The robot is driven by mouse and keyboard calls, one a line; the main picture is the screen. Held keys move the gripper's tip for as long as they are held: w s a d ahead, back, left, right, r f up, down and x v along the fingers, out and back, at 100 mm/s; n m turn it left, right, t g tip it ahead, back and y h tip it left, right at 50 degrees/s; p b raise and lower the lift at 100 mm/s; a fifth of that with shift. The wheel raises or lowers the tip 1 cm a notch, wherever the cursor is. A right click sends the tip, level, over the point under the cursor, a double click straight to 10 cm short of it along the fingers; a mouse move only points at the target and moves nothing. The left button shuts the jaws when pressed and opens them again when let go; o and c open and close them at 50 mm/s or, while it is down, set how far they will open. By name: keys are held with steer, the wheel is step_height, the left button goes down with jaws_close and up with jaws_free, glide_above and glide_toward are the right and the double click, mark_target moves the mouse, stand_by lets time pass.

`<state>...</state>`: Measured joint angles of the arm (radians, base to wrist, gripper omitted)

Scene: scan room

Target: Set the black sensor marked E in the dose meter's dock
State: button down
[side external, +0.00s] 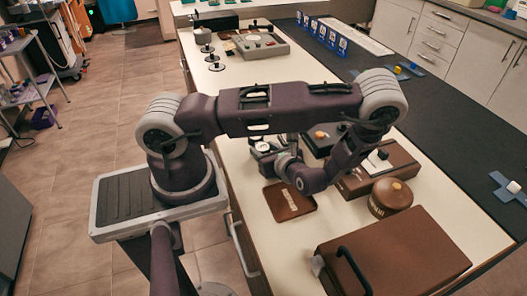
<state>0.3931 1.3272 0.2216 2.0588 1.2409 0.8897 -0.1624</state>
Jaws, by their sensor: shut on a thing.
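My gripper (276,158) is low over the white worktop, beyond my wrist and small in the side external view. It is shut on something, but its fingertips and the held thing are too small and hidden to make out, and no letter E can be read. A black box with an orange knob (320,137) stands just right of it, partly behind my arm. A brown box (388,170) with a small white and black part on top stands further right. I cannot tell for certain which of these is the dose meter, and no empty dock can be made out.
A brown tray (288,203) with a pale label lies in front of my gripper. A round brown canister (391,197) and a large brown case (398,262) with a black handle stand to the right. A grey device (262,46) and black stands (215,66) are at the back.

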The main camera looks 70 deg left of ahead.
mark_target(263, 150)
step_height(263, 150, up, 20)
steer(key=s+d+f+n+g+h, duration=0.65)
steer(key=n+g+h, duration=0.35)
steer(key=n+g, duration=0.3)
steer(key=w+d+f+n+t+h, duration=0.1)
steer(key=w+d+n+t+h, duration=0.2)
steer(key=w+n+h, duration=0.3)
steer(key=w+d+f+n+t+h, duration=0.2)
steer(key=w+d+n+t+h, duration=0.15)
steer(key=n+h, duration=0.55)
steer(key=w+a+r+n+t+h, duration=0.1)
steer(key=w+a+r+n+t, duration=0.15)
steer(key=w+n+t, duration=0.35)
steer(key=w+a+r+n+t+h, duration=0.1)
steer(key=w+a+n+t, duration=0.3)
steer(key=w, duration=0.3)
steer(key=w+a+r+n+t+y, duration=0.3)
steer(key=w+a+n+t, duration=0.15)
steer(key=a, duration=0.45)
steer(key=w+a+r+n+t+y, duration=0.3)
steer(key=a+t, duration=0.2)
steer(key=a, duration=0.3)
steer(key=shift+n, duration=0.25)
steer(key=f, duration=1.5)
steer(key=shift+a+f, duration=0.15)
steer(key=shift+a, duration=0.1)
